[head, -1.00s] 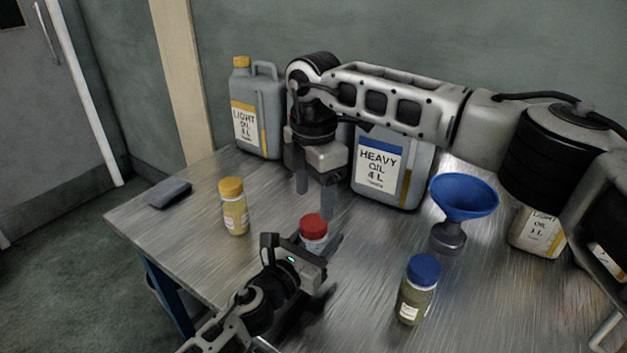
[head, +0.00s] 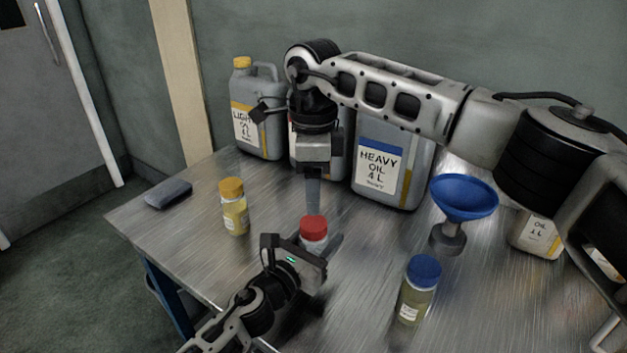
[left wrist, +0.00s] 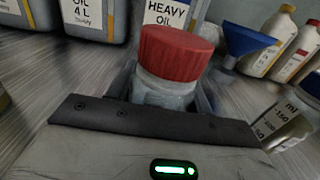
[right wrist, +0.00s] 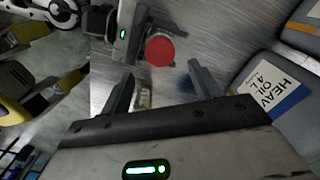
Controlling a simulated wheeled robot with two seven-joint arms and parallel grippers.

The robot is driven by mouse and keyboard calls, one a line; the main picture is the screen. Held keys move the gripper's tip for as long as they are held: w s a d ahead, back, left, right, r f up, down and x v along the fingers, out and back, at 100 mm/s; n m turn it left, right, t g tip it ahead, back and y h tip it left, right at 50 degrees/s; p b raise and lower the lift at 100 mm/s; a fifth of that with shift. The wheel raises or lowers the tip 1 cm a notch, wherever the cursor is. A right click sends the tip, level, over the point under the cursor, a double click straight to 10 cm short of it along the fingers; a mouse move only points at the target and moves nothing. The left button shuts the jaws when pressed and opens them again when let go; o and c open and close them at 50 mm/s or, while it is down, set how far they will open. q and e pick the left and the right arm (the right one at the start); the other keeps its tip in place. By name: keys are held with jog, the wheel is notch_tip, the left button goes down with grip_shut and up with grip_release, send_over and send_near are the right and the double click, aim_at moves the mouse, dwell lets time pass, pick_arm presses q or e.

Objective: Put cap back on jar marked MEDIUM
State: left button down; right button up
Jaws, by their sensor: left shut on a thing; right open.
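A jar (head: 313,245) with a red cap (head: 313,226) stands on the table, its marking not readable here. My left gripper (head: 325,251) is shut around the jar's body from the front left. In the left wrist view, the red cap (left wrist: 178,53) sits on top of the clear jar (left wrist: 163,90); whether it is threaded on cannot be told. My right gripper (head: 313,192) is open and points down, above and just behind the cap. In the right wrist view, the red cap (right wrist: 160,50) lies beyond the open fingertips (right wrist: 157,78), with nothing between them.
A yellow-capped jar (head: 234,212) stands at left and a blue-capped jar (head: 417,298) at front right. A blue funnel (head: 464,200) stands on the right. Large oil cans, LIGHT (head: 256,115) and HEAVY (head: 392,165), line the back. A dark folded item (head: 168,194) lies at the left edge.

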aim_at(314, 222)
jog(key=n, duration=0.7)
jog(key=shift+r, duration=0.2)
jog(key=shift+f, duration=4.05)
